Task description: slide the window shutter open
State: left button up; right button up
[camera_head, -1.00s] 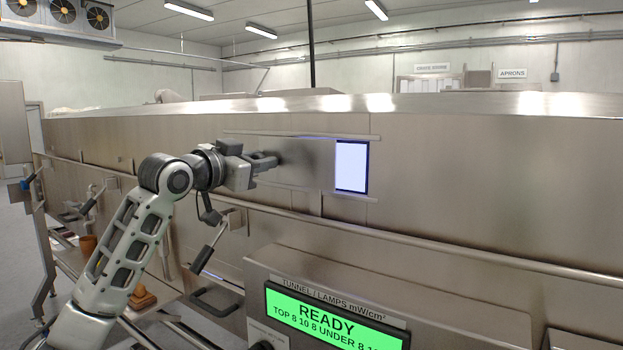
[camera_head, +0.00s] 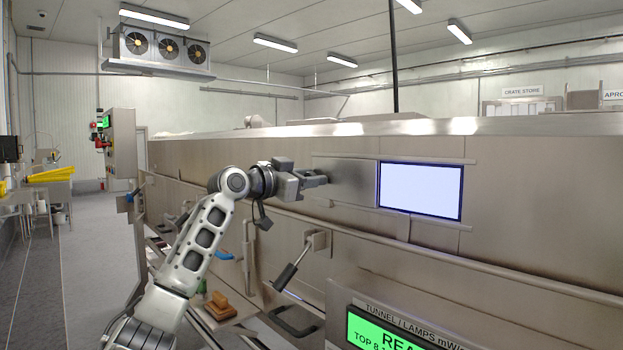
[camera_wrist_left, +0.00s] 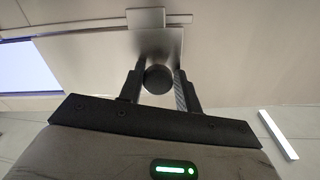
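The window shutter (camera_head: 352,182) is a flat steel plate on the tunnel wall, between an upper rail and a lower rail. To its right is the window (camera_head: 420,190), a bright white pane with a dark blue edge, uncovered over a wide stretch. My left gripper (camera_head: 322,180) is at the shutter's face. In the left wrist view its two fingers stand on either side of a dark round knob (camera_wrist_left: 158,80) and look closed on it. The bright window (camera_wrist_left: 25,68) shows at that view's left edge. My right gripper is not in view.
A handrail (camera_head: 430,252) runs along the tunnel below the window. The green READY display panel (camera_head: 395,335) is at the lower right. A black-gripped lever (camera_head: 285,278) and a brown block (camera_head: 219,306) are below my left arm. Open floor (camera_head: 95,250) lies to the left.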

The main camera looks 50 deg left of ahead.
pick_arm(q)
jog(key=shift+o, duration=1.2)
jog(key=shift+a, duration=0.2)
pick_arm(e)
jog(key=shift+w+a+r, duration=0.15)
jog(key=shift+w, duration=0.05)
pick_arm(q)
jog(key=shift+d, duration=0.1)
jog(key=shift+s+f, duration=0.15)
jog(key=shift+s, duration=0.05)
jog(key=s+d+b, duration=0.1)
jog(key=s+b, duration=0.6)
jog(key=s, duration=0.8)
jog(key=shift+s, duration=0.3)
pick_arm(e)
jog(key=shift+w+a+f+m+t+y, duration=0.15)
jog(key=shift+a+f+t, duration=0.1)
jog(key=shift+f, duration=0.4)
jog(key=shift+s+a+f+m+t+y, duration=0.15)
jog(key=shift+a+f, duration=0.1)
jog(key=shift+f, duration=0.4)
pick_arm(q)
jog(key=shift+d, duration=0.1)
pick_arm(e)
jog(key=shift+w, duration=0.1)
